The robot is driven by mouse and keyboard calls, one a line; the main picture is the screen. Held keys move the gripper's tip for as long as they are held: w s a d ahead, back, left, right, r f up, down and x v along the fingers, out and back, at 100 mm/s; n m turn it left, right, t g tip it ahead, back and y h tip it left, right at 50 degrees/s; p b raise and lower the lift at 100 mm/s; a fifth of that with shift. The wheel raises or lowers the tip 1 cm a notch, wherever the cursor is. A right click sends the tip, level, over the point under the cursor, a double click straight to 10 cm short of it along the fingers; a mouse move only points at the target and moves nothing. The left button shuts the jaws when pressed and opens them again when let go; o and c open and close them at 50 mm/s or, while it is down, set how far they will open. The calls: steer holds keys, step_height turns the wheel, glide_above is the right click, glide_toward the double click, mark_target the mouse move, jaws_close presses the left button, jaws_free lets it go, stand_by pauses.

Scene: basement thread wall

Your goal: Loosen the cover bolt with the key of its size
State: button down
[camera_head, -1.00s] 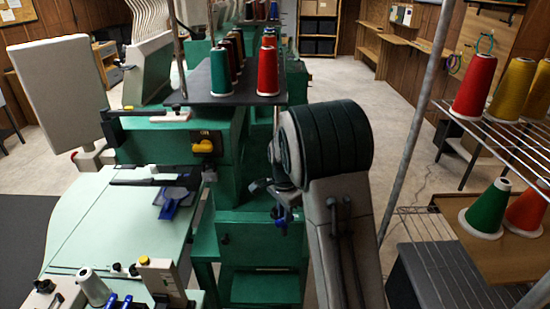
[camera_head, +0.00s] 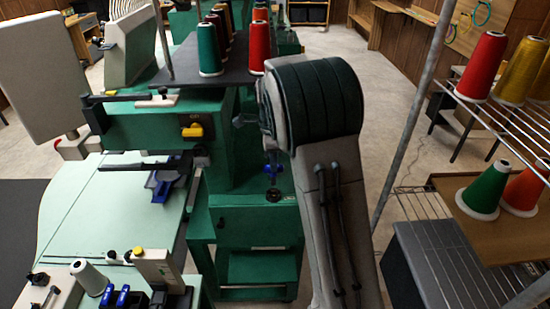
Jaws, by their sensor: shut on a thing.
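My gripper (camera_head: 270,157) shows only in part, beside and below the thick end of my own arm, which hides much of it. It is shut on a blue key (camera_head: 272,172), which points down over the green machine's lower housing. A dark round piece, perhaps the cover bolt (camera_head: 273,195), sits on top of that housing right below the key. I cannot tell whether the key touches it. Two more blue-handled keys (camera_head: 115,297) stand in a dark holder at the front left of the pale green table.
A pale green table (camera_head: 100,210) lies left, with a white spool (camera_head: 90,279) at its front. Thread cones (camera_head: 210,50) stand on the dark shelf above the machine. A grey pole (camera_head: 415,110) and a wire rack (camera_head: 500,120) with cones are close on the right.

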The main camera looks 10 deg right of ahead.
mark_target(274, 184)
steer(key=shift+f+b, duration=2.2)
steer(key=shift+f, duration=0.7)
steer(key=n+b, duration=0.1)
steer(key=n, duration=0.2)
steer(key=shift+d+r+n, duration=0.1)
steer(key=shift+n, duration=0.3)
steer(key=n, duration=0.4)
steer(key=shift+r+n, duration=0.15)
steer(key=shift+n, duration=0.25)
steer(key=n, duration=0.4)
steer(key=shift+w+n, duration=0.1)
steer(key=shift+n, duration=0.2)
steer(key=n, duration=0.5)
steer(key=shift+p, duration=0.35)
steer(key=shift+r+m, duration=0.15)
steer(key=shift+m, duration=0.65)
steer(key=shift+r+p, duration=2.15)
steer(key=shift+r, duration=0.8)
